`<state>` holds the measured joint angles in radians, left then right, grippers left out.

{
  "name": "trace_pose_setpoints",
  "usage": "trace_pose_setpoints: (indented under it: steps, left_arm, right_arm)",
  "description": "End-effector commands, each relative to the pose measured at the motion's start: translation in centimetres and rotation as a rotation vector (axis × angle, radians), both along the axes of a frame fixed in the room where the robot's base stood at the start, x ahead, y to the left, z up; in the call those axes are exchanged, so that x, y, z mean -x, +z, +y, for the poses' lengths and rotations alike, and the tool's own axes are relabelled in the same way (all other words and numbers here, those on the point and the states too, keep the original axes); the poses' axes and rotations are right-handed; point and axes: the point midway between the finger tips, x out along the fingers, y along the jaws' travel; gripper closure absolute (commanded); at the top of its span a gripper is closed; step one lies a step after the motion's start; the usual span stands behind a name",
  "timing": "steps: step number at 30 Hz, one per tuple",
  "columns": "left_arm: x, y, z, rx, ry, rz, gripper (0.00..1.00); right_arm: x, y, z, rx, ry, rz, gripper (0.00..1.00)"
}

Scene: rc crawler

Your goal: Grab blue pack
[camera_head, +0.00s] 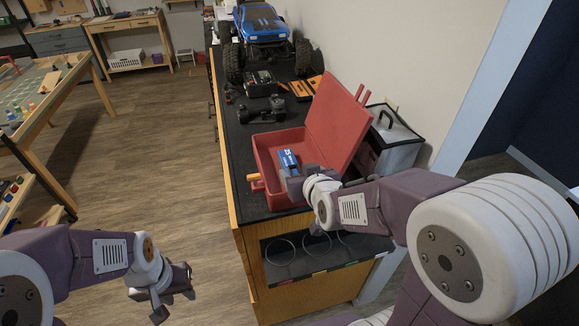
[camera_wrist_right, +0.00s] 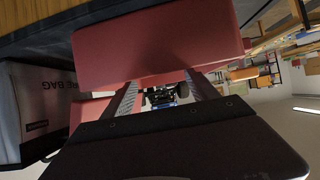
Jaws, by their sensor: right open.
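The blue pack (camera_head: 287,159), with white lettering, lies in the open red box (camera_head: 262,165) on the black-topped bench. My right gripper (camera_head: 292,182) is at the near side of the pack and hides its lower end. In the right wrist view the two fingers of my right gripper (camera_wrist_right: 162,88) stand apart, and I cannot make out the pack between them. The red box (camera_wrist_right: 150,42) fills the upper middle there. My left gripper (camera_head: 172,293) hangs low at the left, over the floor and away from the bench, with its fingers apparently apart and empty.
The red lid (camera_head: 336,115) stands open on the right of the box. A blue crawler truck (camera_head: 262,24), a black chassis (camera_head: 262,108) and orange parts (camera_head: 303,88) lie further back.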

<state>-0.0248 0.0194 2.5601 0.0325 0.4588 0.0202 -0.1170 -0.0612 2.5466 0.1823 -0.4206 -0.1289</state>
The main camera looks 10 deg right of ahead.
Motion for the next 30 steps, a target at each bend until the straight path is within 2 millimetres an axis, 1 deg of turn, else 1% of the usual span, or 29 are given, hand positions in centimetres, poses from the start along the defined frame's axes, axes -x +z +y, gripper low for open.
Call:
trace_pose_setpoints:
  steps: [1,3,6,8,10,16,17,21,24,27,30]
  left_arm:
    - [0.0,1.4,0.0,0.000,0.000,-0.001,0.64]
    - [0.0,2.6,0.0,0.000,0.000,-0.001,0.64]
    - [0.0,4.0,0.0,0.000,0.000,-0.001,0.64]
    - [0.0,4.5,0.0,0.000,0.000,-0.001,0.64]
    - [0.0,4.7,0.0,0.000,0.000,-0.001,0.64]
    - [0.0,4.7,0.0,0.000,0.000,0.000,0.64]
    - [0.0,4.8,0.0,0.000,0.000,0.000,0.64]
    - [0.0,5.7,0.0,0.000,0.000,0.000,0.64]
    - [0.0,5.9,0.0,0.000,0.000,-0.001,0.64]
    - [0.0,6.0,0.0,0.000,0.000,0.000,0.64]
    - [0.0,5.9,0.0,0.000,0.000,0.000,0.64]
  right_arm:
    - [-0.5,0.2,0.0,0.000,-0.001,0.009,0.32]
    - [-1.2,0.0,0.1,-0.001,0.000,0.010,0.32]
    - [-2.0,-0.4,0.1,0.000,0.000,0.009,0.32]
    - [-2.3,-0.7,0.1,-0.001,0.000,0.007,0.32]
    - [-2.5,-1.0,0.1,-0.001,0.000,0.005,0.32]
    - [-2.8,-1.5,0.2,-0.002,0.001,0.001,0.32]
    - [-3.1,-1.6,0.2,-0.002,0.001,0.002,0.32]
    - [-5.1,-2.5,0.4,-0.002,0.001,0.005,0.32]
    - [-6.4,-3.3,0.5,-0.002,0.000,0.004,0.32]
    - [-7.2,-3.8,0.5,-0.002,0.000,0.001,0.32]
    - [-7.3,-3.9,0.5,-0.002,0.000,0.001,0.32]
